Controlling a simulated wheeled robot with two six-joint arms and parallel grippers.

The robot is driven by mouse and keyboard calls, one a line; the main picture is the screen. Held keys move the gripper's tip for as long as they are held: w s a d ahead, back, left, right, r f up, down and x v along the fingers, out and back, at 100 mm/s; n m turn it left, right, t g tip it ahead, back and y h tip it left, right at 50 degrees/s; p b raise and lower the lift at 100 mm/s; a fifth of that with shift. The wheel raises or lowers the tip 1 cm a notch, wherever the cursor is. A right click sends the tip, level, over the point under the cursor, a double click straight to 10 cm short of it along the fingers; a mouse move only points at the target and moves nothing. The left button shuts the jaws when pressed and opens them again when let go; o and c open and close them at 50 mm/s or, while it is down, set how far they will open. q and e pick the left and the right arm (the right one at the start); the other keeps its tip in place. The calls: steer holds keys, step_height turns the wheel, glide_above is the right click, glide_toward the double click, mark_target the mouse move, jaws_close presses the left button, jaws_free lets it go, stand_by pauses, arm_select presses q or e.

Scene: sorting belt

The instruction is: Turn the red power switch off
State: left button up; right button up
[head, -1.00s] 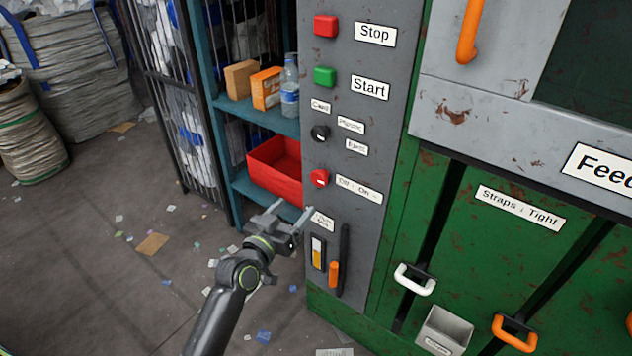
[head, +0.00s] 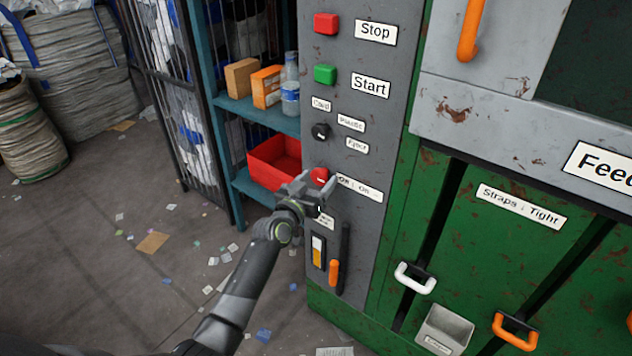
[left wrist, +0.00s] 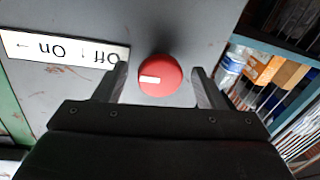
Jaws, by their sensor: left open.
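The red power switch (head: 320,176) is a round knob on the grey control panel (head: 370,225), beside an Off/On label (head: 359,188). In the left wrist view the knob (left wrist: 160,76) shows a white pointer mark lying almost level. My left gripper (head: 306,183) is open, right at the knob in the head view, and hides part of it. In the left wrist view its two fingers (left wrist: 158,85) stand on either side of the knob, with a gap on each side. My right gripper is not in view.
Above are a black selector knob (head: 320,131), a green Start button (head: 325,74) and a red Stop button (head: 326,23). Below is an orange-handled lever (head: 334,272). A shelf with a red bin (head: 262,163) stands close on the left.

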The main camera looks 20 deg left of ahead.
arm_select(q)
steer(key=c, duration=0.9)
steer(key=shift+c, duration=0.3)
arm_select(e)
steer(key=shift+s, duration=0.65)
